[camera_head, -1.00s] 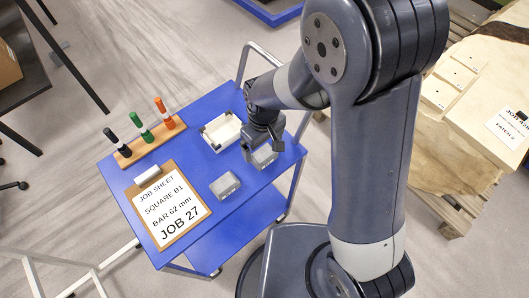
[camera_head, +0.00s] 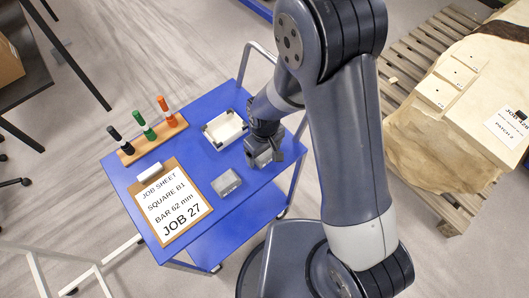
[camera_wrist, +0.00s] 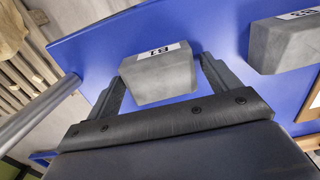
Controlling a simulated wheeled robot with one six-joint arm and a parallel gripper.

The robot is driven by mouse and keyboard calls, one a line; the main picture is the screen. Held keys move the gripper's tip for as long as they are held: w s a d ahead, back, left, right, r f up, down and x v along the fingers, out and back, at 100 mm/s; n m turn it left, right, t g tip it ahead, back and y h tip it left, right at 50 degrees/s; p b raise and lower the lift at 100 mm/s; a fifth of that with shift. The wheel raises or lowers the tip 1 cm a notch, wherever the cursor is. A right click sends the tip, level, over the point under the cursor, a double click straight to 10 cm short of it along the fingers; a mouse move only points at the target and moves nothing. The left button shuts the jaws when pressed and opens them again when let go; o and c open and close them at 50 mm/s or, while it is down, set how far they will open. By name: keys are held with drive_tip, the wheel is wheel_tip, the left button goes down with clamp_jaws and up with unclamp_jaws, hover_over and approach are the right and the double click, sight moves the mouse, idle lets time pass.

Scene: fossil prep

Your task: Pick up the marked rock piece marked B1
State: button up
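The grey rock piece marked B1 (camera_wrist: 158,78) is on the blue cart top (camera_wrist: 225,30) in the wrist view, its white label on top. My gripper (camera_wrist: 160,72) is open, with one finger on each side of the piece and small gaps visible beside it. In the head view my gripper (camera_head: 264,146) is low over the cart's right side and partly hides this piece. A second grey piece (camera_head: 226,183) lies to the lower left; in the wrist view it is at the upper right (camera_wrist: 285,45), with a label I cannot read surely.
A white tray (camera_head: 208,141) stands beside my gripper. A clipboard job sheet (camera_head: 175,208) and a wooden rack (camera_head: 128,156) with black, green and orange markers are on the left. A pallet (camera_head: 405,75) with a large stone slab (camera_head: 440,140) stands at right.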

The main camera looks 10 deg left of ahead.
drive_tip(key=c, duration=1)
drive_tip(key=shift+c, duration=0.2)
drive_tip(key=shift+r, duration=0.1)
